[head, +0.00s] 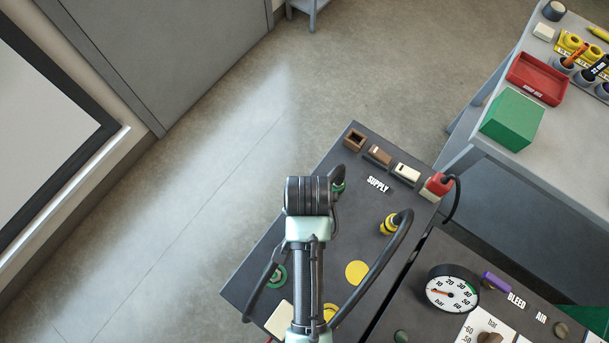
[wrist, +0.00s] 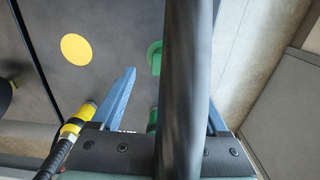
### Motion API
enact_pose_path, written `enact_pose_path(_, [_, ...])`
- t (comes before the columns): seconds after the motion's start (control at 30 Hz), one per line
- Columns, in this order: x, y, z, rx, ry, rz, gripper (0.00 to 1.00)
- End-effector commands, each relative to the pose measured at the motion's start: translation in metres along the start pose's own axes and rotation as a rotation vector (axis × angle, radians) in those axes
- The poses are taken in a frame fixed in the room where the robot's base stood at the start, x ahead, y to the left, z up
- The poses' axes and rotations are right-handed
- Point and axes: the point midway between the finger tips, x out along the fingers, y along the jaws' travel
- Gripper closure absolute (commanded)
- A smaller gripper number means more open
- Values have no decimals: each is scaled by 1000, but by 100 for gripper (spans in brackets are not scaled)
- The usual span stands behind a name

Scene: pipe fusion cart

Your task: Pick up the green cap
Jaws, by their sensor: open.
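The green cap (head: 278,277) is a small round green piece on the dark panel, left of my arm in the head view. A black hose passes in front of part of it. In the wrist view a green round piece (wrist: 154,57), apparently the same cap, is partly hidden by a dark cylinder (wrist: 182,90) close to the camera. My gripper (wrist: 172,80) is open, with one blue finger on each side of that cylinder. The cap lies beyond the fingers, apart from them. In the head view my arm hides the fingers.
A yellow disc (head: 357,272) lies on the panel. A yellow connector (head: 390,224) and a green connector (head: 338,187) carry black hoses that arch over it. A gauge (head: 452,290) stands at right. A bench with a red tray (head: 538,79) and green box (head: 512,119) is at upper right.

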Motion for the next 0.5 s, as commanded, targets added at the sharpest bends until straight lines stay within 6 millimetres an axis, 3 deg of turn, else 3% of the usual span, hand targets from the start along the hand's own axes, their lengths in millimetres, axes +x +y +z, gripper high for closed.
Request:
enact_pose_path(0.3, [39, -4, 3, -1, -3, 3, 22])
enact_pose_path(0.5, [52, -4, 3, -1, 0, 0, 22])
